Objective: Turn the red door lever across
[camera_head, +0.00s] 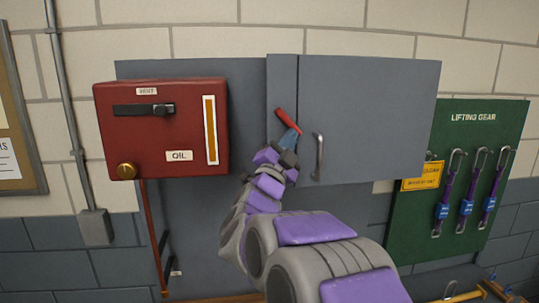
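My gripper (288,140) is at the lever's lower end, at the tip of my grey and purple arm.
A metal pull handle (318,157) stands out from the door just right of my gripper. A red oil box (160,128) with a black lever and brass knob sticks out at the left. A green lifting gear board (470,165) hangs at the right.

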